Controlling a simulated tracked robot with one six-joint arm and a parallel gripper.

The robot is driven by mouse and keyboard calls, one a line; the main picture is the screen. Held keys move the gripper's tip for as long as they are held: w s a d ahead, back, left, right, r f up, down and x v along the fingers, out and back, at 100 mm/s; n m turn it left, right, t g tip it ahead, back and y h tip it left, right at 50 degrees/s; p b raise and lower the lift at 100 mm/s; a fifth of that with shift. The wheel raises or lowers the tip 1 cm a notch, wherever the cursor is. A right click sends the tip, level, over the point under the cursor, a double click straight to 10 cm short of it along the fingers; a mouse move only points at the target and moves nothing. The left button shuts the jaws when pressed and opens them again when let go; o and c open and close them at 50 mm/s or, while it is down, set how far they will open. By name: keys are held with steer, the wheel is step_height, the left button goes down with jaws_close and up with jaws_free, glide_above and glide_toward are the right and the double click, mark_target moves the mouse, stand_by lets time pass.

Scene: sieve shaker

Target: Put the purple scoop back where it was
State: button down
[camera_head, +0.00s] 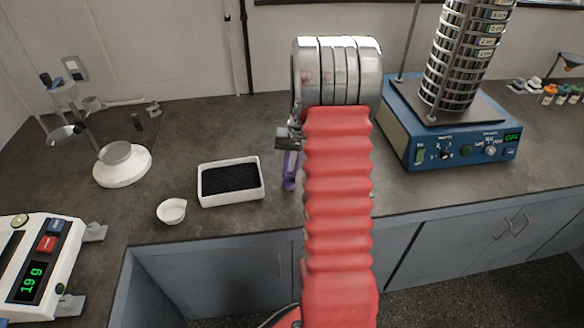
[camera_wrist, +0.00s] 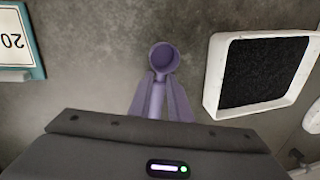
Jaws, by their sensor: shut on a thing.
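The purple scoop (camera_wrist: 163,58) shows in the wrist view, its round bowl pointing away from my gripper and its handle running back between the fingers. My gripper (camera_wrist: 161,100) is shut on the handle. In the head view the scoop (camera_head: 290,172) is a purple sliver beside my red arm, to the right of the white tray. My arm hides most of it there. I cannot tell whether the scoop touches the bench.
A white tray (camera_head: 229,203) of black grains stands left of the scoop, with a small white bowl (camera_head: 171,211) nearby. A scale (camera_head: 38,262) reads 19 g at left. The blue sieve shaker (camera_head: 455,150) stands right.

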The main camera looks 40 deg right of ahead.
steer(key=c, duration=1.6)
jaws_free()
steer(key=shift+o, duration=0.2)
step_height(320, 180, up, 14)
steer(key=s+d, duration=0.1)
steer(key=shift+s+d+f, duration=0.2)
steer(key=shift+d, duration=0.1)
